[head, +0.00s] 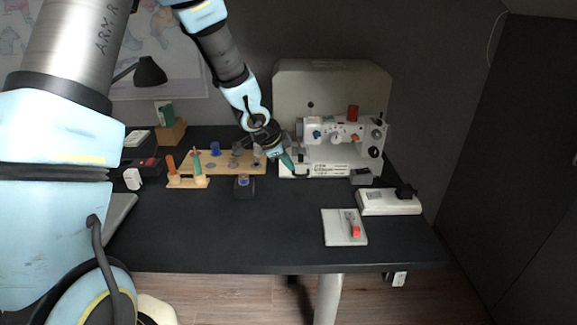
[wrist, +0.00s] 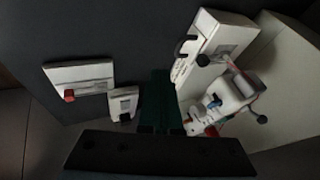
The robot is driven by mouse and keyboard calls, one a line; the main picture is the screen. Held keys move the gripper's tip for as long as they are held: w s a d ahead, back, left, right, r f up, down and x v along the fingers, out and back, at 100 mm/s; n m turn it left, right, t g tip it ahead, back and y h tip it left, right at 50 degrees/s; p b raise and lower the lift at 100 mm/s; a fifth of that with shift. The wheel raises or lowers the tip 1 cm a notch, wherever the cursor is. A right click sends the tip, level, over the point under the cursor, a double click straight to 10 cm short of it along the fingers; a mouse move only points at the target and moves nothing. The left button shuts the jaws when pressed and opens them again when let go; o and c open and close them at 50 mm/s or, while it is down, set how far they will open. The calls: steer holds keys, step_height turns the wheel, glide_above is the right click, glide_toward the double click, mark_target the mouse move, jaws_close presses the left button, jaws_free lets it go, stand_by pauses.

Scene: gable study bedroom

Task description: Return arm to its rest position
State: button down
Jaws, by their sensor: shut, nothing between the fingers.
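My arm reaches over the dark desk (head: 225,240) from the upper left in the head view. My gripper (head: 288,163) points down and to the right, just in front of the left end of the white sewing machine (head: 345,140). Its green fingers are together and hold nothing. They also show closed in the middle of the wrist view (wrist: 160,100), with the sewing machine (wrist: 232,95) to their right. I cannot tell whether the fingertips touch the machine's base.
A wooden spool rack (head: 225,163) stands left of the gripper. A white pad (head: 335,228) with a red-tipped item lies at front right, near a white power strip (head: 385,205) with a black plug. A black lamp (head: 150,72) is behind. The desk's front middle is clear.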

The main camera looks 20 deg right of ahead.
steer(key=w+a+r+n+t+y, duration=0.15)
steer(key=a+n, duration=0.25)
steer(key=a, duration=0.6)
steer(key=w+a+r+n+y, duration=0.1)
steer(key=a+r+n+y, duration=0.3)
steer(key=a, duration=0.6)
steer(key=s+a+r+n+g, duration=0.1)
steer(key=s+a+n, duration=0.5)
steer(key=a, duration=0.2)
steer(key=s+a+r+n+g, duration=0.1)
steer(key=s+a+n+g, duration=0.1)
steer(key=s+a+n, duration=0.4)
steer(key=a, duration=0.3)
steer(key=shift+s+r+n, duration=0.2)
steer(key=shift+s+n, duration=0.2)
steer(key=shift+y, duration=0.25)
